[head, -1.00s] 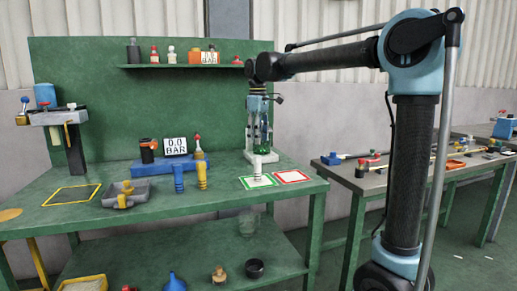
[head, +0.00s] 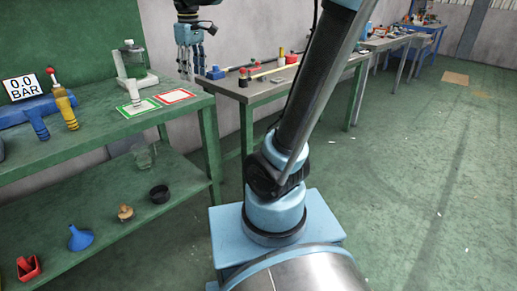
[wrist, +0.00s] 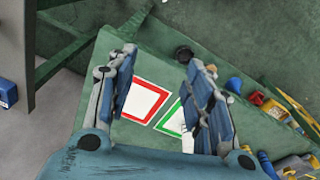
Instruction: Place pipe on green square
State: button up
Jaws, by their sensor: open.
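The white pipe (head: 134,93) stands upright on the green-bordered square (head: 149,106) on the green workbench.
A small stand (head: 133,68) is behind the squares. The gauge sign (head: 20,88) and a blue fixture are at left. The lower shelf holds a glass jug (head: 144,155), black cup (head: 159,194) and blue funnel (head: 80,237). A second bench (head: 262,90) with tools stands right.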

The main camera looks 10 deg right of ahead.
jog(key=s+d+f+m, duration=0.4)
jog(key=s+d+f, duration=0.5)
jog(key=f, duration=0.2)
jog(key=s+d+f+m+t, duration=0.1)
jog(key=s+d+f+m, duration=0.4)
jog(key=s+d+f, duration=0.4)
notch_tip(320, 180, down, 3)
jog(key=shift+s+d+f, duration=0.1)
jog(key=shift+s+d, duration=0.1)
jog(key=shift+d, duration=0.1)
jog(key=shift+w+f, duration=0.15)
jog(key=shift+w, duration=0.2)
jog(key=shift+w+f, duration=0.1)
jog(key=shift+w, duration=0.1)
jog(key=c, duration=0.3)
jog(key=shift+d, duration=0.15)
